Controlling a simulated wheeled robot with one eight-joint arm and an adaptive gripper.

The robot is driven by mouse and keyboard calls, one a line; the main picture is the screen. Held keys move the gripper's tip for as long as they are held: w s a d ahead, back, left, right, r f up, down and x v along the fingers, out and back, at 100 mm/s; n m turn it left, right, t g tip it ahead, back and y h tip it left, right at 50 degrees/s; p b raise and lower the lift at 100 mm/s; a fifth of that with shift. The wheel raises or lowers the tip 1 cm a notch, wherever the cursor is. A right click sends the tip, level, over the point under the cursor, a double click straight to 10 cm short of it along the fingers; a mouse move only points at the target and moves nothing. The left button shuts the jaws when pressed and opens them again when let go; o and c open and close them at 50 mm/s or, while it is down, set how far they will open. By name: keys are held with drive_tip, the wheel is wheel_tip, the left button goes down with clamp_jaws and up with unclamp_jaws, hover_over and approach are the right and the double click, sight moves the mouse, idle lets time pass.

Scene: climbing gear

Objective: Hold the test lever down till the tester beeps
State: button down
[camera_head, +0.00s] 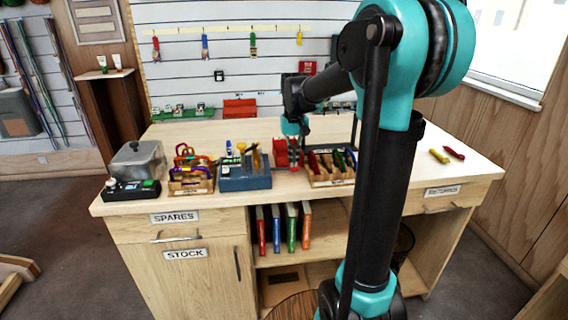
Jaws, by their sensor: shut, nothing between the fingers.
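My gripper (293,161) points down at the middle of the workbench (370,195). Its fingers look shut with nothing between them, and they are small and partly blurred here. A red device (281,152) stands directly behind or beside the fingertips; I cannot tell whether they touch it. No lever can be made out on it. I cannot tell for sure which of the two is the tester.
Yellow (439,156) and red (454,152) pieces lie at the right.

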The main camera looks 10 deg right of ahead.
wheel_tip(320, 180, up, 8)
drive_tip(key=shift+r, duration=0.15)
idle(0.6)
